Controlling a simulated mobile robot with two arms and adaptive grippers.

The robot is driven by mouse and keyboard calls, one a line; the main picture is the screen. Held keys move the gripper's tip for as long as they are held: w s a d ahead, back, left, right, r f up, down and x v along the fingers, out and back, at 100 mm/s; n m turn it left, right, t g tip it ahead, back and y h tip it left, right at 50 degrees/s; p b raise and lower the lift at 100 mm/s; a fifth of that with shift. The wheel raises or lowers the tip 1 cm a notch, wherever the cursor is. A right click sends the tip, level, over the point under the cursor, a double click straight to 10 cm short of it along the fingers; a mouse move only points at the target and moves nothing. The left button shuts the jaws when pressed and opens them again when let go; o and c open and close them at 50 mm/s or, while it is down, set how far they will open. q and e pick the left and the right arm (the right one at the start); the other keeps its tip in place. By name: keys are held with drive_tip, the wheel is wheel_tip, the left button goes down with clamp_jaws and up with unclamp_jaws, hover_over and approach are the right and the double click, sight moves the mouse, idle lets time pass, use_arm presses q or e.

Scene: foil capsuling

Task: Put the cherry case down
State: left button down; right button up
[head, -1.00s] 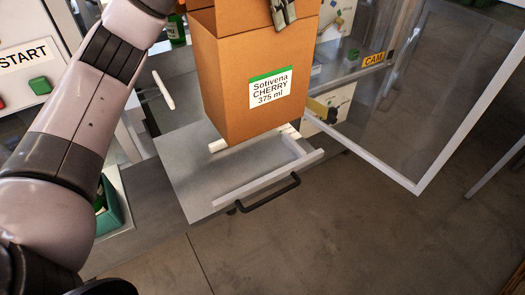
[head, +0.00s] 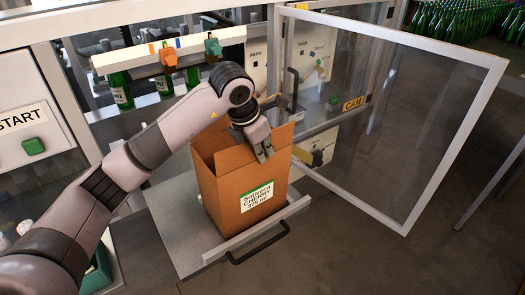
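The cherry case (head: 237,190) is an open-topped brown carton with a white and green label reading Sotiveria CHERRY 375 ml. It stands upright over the grey pull-out tray (head: 172,215), behind the tray's raised front rail; its base looks to be at the tray surface, though contact is partly hidden. My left gripper (head: 262,152) reaches over the carton from the left, its fingers pointing down and close together at the top edge of the carton's wall. It looks shut on that wall; the far finger is partly hidden. My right gripper is not in view.
A black handle (head: 258,243) is on the tray's front. An open framed clear door (head: 400,120) stands to the right. A START panel (head: 30,130) is at left. Floor at lower right is clear.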

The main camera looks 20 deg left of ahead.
use_arm(q)
drive_tip(key=shift+f, duration=0.7)
drive_tip(key=c, duration=1.8)
unclamp_jaws()
